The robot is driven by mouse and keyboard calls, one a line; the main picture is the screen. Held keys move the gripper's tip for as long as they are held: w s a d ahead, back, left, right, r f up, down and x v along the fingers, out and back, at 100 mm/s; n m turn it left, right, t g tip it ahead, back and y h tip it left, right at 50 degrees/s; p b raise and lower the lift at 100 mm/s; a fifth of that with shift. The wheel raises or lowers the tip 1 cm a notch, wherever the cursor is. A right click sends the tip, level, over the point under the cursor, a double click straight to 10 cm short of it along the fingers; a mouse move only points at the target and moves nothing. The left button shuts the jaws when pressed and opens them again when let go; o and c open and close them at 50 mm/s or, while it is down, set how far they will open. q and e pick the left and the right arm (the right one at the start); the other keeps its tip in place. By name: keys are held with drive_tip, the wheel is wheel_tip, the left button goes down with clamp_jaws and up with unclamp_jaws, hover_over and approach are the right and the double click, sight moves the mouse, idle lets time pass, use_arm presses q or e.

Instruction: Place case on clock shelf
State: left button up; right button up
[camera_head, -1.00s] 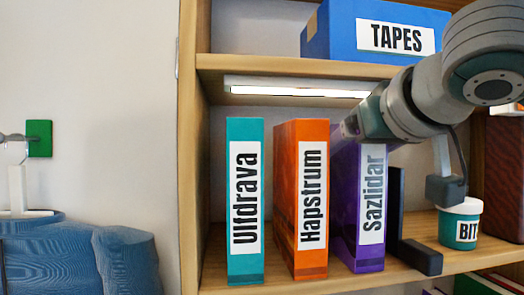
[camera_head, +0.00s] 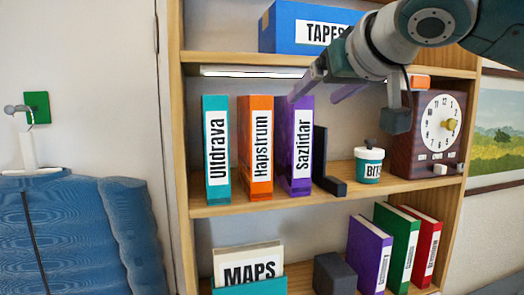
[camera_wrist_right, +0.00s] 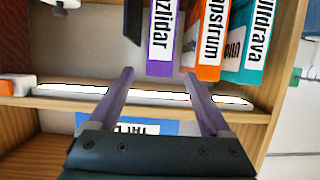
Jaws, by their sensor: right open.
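Three upright cases stand on the clock shelf (camera_head: 330,199): teal Uldrava (camera_head: 216,150), orange Hapstrum (camera_head: 261,150) and purple Sazlidar (camera_head: 302,150). The shelf also holds the dark red clock (camera_head: 439,125) at its right end. My right gripper (camera_head: 313,100) is open, its two purple fingers apart around the height of Sazlidar's top. In the upside-down right wrist view, the fingers (camera_wrist_right: 159,73) point toward the Sazlidar case (camera_wrist_right: 162,38), with nothing seen between them. Whether they touch the case I cannot tell. My left gripper is not in view.
A black bookend (camera_head: 326,165) stands right of Sazlidar, then a small lidded jar (camera_head: 368,163). A blue TAPES box (camera_head: 290,27) sits on the shelf above, over a light strip (camera_head: 252,71). Below are a MAPS holder (camera_head: 248,286), a dark block (camera_head: 334,274) and several cases.

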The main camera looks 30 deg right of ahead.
drive_tip(key=s+a+f+n+g+y, duration=0.2)
drive_tip(key=s+a+f, duration=0.4)
drive_tip(key=f, duration=0.4)
drive_tip(key=s+a+f+n+g+y, duration=0.25)
drive_tip(key=s+a+f, duration=0.3)
drive_tip(key=f, duration=0.45)
drive_tip(key=s+f+g, duration=0.2)
drive_tip(key=s+f, duration=0.3)
drive_tip(key=s, duration=0.4)
drive_tip(key=s+f+g+h, duration=0.1)
drive_tip(key=s+f+g, duration=0.2)
drive_tip(key=s, duration=0.6)
wheel_tip(320, 180, down, 2)
drive_tip(key=shift+s+a+f, duration=0.1)
drive_tip(key=shift+s+a, duration=0.1)
drive_tip(key=shift+s, duration=0.1)
drive_tip(key=shift+g, duration=0.25)
